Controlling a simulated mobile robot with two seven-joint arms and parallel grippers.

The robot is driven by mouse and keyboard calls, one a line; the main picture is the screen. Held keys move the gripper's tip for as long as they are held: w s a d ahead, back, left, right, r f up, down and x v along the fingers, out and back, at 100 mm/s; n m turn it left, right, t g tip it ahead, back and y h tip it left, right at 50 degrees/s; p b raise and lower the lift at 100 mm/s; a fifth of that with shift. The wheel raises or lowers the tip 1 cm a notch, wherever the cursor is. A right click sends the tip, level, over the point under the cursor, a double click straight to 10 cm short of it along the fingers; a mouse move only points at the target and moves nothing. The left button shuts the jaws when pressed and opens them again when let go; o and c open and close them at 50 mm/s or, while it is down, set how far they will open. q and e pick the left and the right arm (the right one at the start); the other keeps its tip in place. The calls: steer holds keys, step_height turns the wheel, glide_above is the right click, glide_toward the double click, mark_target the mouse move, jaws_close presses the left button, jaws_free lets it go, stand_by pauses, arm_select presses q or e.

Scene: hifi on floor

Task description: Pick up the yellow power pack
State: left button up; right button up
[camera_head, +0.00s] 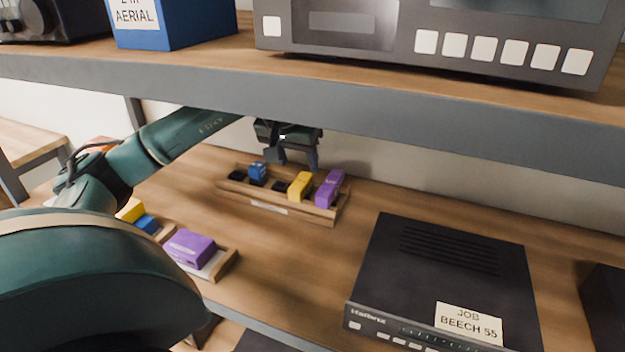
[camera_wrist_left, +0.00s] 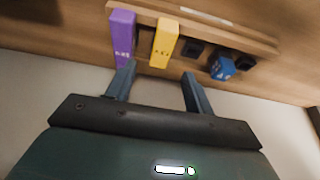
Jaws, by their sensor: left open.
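The yellow power pack (camera_head: 300,186) stands in a wooden rack (camera_head: 276,208) on the lower shelf, with a purple pack (camera_head: 329,188) to its right and a blue pack (camera_head: 258,170) further left. My left gripper (camera_head: 291,166) is open and empty, behind and just above the rack. In the left wrist view, the yellow pack (camera_wrist_left: 164,42) lies ahead of the open fingers (camera_wrist_left: 158,82), roughly between their lines, apart from them. The purple pack (camera_wrist_left: 122,34) is by the left finger and the blue pack (camera_wrist_left: 222,67) is to the right. My right gripper is not in view.
A second wooden tray (camera_head: 222,264) at front left holds another purple pack (camera_head: 189,247) and a yellow one (camera_head: 131,210). A black device (camera_head: 440,275) stands at right. The upper shelf edge (camera_head: 400,115) runs above my left arm.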

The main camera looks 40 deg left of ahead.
mark_target(301, 179)
arm_select(q)
steer(key=shift+x, duration=0.9)
steer(key=x, duration=0.5)
steer(key=shift+s+f+p, duration=0.1)
steer(key=shift+s+p, duration=0.1)
steer(key=shift+p, duration=0.2)
steer(key=shift+c, duration=0.4)
steer(key=c, duration=0.9)
